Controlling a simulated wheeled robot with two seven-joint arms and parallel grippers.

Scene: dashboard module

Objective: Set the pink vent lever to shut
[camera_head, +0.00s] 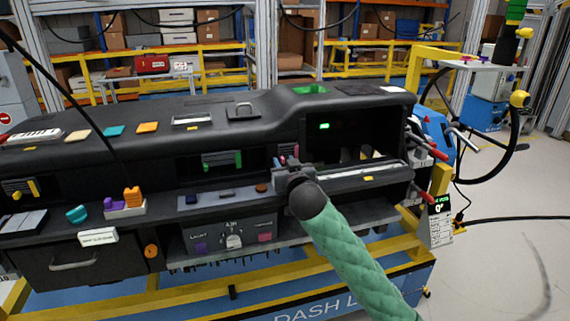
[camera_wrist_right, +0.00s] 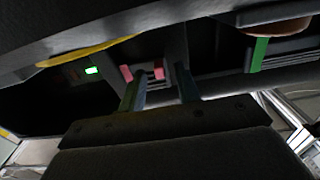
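The pink vent lever (camera_head: 294,149) is on the dashboard's front, mostly hidden behind my right gripper in the head view. In the right wrist view two pink pieces show, one at the left finger's tip and one, the pink lever (camera_wrist_right: 158,71), between the fingertips. My right gripper (camera_head: 285,168) is right in front of this vent. In the wrist view its two fingers (camera_wrist_right: 159,85) stand apart with a gap between them. I cannot tell whether a finger touches the lever. My left gripper is not in view.
A vent with a green lever (camera_head: 238,160) lies left of the gripper; it also shows in the wrist view (camera_wrist_right: 259,53). An open compartment with a lit green display (camera_head: 324,126) is to the right. A ledge with a brown knob (camera_head: 261,187) runs below.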

